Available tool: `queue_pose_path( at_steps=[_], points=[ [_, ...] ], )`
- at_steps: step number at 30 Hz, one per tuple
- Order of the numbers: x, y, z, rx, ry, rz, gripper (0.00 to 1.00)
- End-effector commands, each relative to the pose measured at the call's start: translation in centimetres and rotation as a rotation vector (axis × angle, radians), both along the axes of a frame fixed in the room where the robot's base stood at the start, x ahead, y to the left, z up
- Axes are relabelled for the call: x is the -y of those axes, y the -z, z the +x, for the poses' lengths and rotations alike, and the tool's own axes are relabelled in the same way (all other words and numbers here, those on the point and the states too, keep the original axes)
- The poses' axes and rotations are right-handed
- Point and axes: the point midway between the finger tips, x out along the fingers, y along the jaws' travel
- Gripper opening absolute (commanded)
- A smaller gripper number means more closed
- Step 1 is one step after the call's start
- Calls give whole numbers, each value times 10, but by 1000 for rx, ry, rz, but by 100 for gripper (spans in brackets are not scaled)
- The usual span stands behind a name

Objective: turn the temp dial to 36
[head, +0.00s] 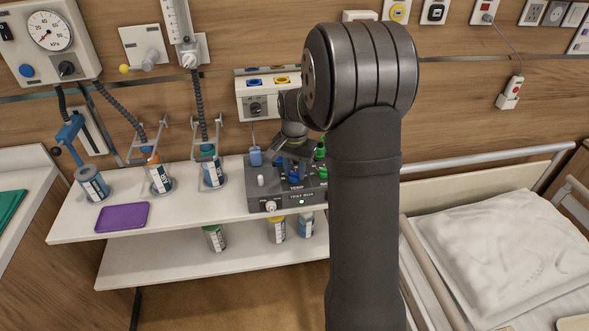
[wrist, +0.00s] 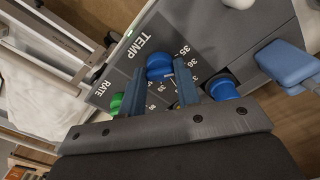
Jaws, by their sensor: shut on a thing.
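The temp dial is a blue knob (wrist: 158,66) beside the printed word TEMP on a grey panel, with scale numbers such as 35 and 30 around it. In the wrist view my gripper (wrist: 161,84) has one finger on each side of the knob and is shut on it. Where the knob points on the scale cannot be told, since the fingers hide part of it. In the head view the grey control box (head: 262,200) stands on the white shelf, and my gripper (head: 296,170) reaches down onto it from above, partly hidden by my arm.
A green knob (wrist: 116,103) by the RATE label and another blue knob (wrist: 223,88) flank the fingers closely. A pale blue block (wrist: 286,63) stands nearby. Jars (head: 160,178) and a purple tray (head: 122,217) lie left; the bed (head: 490,235) is right.

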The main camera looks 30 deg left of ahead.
Motion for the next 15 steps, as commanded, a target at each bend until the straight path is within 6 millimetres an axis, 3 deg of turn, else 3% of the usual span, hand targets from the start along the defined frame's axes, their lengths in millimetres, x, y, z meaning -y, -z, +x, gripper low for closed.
queue_pose_path(
  at_steps=[15],
  points=[
    [0,-1,0,1,208,1,7]
  ],
)
